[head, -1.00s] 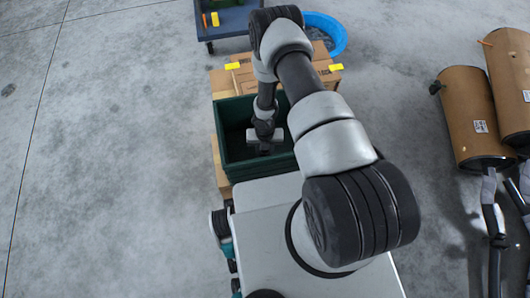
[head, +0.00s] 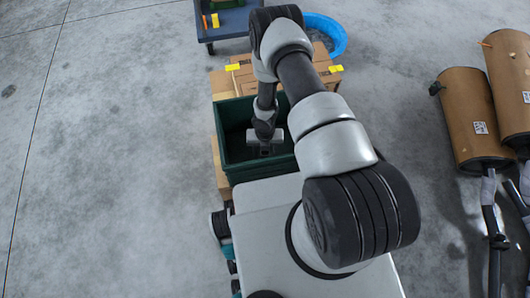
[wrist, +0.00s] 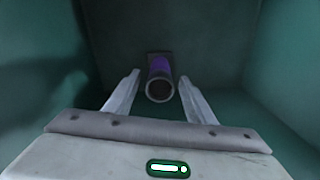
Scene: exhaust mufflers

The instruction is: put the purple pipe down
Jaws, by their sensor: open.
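The purple pipe (wrist: 160,68) shows in the wrist view inside the green crate, its round open end facing the camera. It lies between the two fingers of my gripper (wrist: 158,88), with a visible gap on each side. The gripper is open. In the head view my gripper (head: 265,146) is down inside the green crate (head: 224,150), and the pipe cannot be seen there. Whether the pipe rests fully on the crate floor is hard to tell in the dim light.
Crate walls stand close around my gripper. The crate is on a pallet with cardboard boxes (head: 243,78) behind it. The floor at the left is clear.

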